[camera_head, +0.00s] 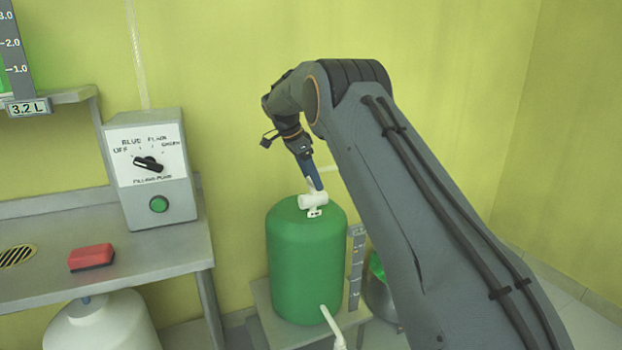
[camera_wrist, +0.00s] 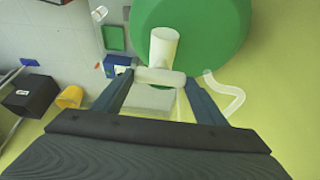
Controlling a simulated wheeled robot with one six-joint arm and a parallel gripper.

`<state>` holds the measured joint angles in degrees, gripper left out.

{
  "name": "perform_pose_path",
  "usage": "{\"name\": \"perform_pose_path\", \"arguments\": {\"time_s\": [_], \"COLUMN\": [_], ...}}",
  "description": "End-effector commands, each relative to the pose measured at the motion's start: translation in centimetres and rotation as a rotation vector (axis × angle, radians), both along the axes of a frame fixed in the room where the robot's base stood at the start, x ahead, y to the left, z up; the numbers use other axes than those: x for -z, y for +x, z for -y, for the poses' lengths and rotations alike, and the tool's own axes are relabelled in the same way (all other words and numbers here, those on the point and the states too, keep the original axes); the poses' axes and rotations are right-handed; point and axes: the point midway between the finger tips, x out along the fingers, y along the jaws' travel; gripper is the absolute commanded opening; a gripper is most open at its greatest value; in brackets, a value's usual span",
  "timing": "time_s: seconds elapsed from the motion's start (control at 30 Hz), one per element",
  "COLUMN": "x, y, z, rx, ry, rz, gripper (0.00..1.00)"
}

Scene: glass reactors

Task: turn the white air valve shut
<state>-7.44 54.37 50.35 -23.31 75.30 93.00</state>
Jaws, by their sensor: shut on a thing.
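The white air valve (camera_head: 314,202) sits on top of the green tank (camera_head: 306,262). It also shows in the wrist view, with its white body (camera_wrist: 164,47) against the green tank (camera_wrist: 205,30) and its handle (camera_wrist: 160,77) between the fingers. My gripper (camera_head: 316,184) reaches down to the valve from above. In the wrist view my gripper (camera_wrist: 160,88) has its two blue fingers closed on the two sides of the white handle.
A control box (camera_head: 150,170) with a black knob and green button stands on the steel bench (camera_head: 150,255) at left, near a red block (camera_head: 91,257). The tank stands on a low stand (camera_head: 262,300). A white spout (camera_head: 333,326) is at its front. The yellow wall is close behind.

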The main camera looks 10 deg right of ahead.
Motion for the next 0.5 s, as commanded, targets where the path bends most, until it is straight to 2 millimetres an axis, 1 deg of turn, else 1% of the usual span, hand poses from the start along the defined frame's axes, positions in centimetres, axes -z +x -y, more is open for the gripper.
{"name": "perform_pose_path", "arguments": {"time_s": [0.27,0.3,0.4,0.5], "x": [0.0,0.0,0.0,0.0], "y": [-0.01,-0.01,-0.01,0.0], "z": [-0.1,-0.1,-0.1,-0.07], "rx": [0.002,0.002,0.002,0.002], "ry": [0.002,0.002,0.002,0.001], "rz": [0.0,0.0,0.0,0.001], "gripper": [0.43,0.69,0.84,0.84]}}
